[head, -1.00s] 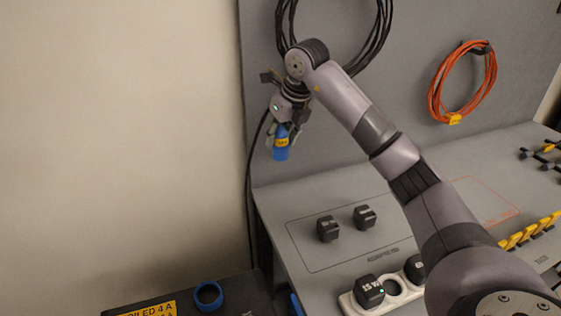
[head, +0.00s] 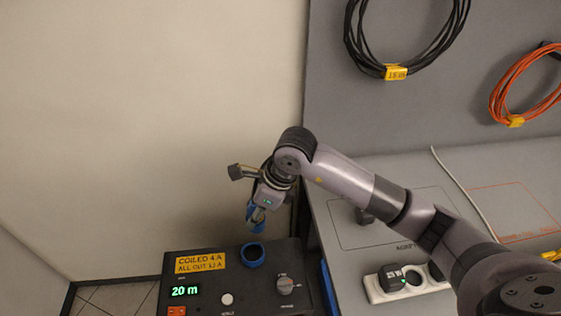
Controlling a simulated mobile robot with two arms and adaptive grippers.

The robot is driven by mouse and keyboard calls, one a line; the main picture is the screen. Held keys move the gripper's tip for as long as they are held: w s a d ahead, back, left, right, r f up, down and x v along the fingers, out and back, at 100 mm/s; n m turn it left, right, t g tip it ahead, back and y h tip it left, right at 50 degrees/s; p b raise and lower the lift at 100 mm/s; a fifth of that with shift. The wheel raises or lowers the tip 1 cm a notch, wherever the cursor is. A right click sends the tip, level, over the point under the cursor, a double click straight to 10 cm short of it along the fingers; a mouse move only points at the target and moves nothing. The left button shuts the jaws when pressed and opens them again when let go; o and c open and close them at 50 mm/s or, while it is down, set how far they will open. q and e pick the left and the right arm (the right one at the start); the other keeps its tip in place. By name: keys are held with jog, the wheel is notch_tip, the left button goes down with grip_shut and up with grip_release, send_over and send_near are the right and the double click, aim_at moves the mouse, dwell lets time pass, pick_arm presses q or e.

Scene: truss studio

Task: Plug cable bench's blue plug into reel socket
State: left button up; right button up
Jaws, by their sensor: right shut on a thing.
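My right gripper (head: 262,207) is shut on the blue plug (head: 256,216), which points down and is partly covered by the fingers. The reel socket (head: 252,254) is a blue round ring on top of the dark reel box (head: 210,283), at the bottom of the head view. The plug appears in the picture just above the socket, with a small gap between them. How far apart they are in depth I cannot tell. My left gripper is not in view.
The reel box carries a yellow label (head: 200,262), a green display reading 20 m (head: 186,291) and a knob (head: 288,282). To the right stands the grey bench (head: 400,235) with a white power strip (head: 386,289). Black (head: 397,72) and orange (head: 515,119) coils hang behind.

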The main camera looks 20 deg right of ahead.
jog(key=shift+n, duration=0.5)
jog(key=f+b, duration=0.1)
jog(key=f, duration=0.1)
jog(key=s+a+f+b, duration=0.1)
jog(key=f, duration=0.1)
jog(key=s+a+f+b, duration=0.1)
jog(key=f+b, duration=0.1)
jog(key=shift+s+a+f, duration=0.15)
jog(key=shift+a+f, duration=0.1)
jog(key=shift+f, duration=0.15)
jog(key=shift+b, duration=0.5)
dwell(0.7)
jog(key=shift+f+b, duration=1.4)
jog(key=shift+f, duration=0.05)
dwell(0.5)
jog(key=o, duration=1.3)
jog(key=shift+o, duration=0.2)
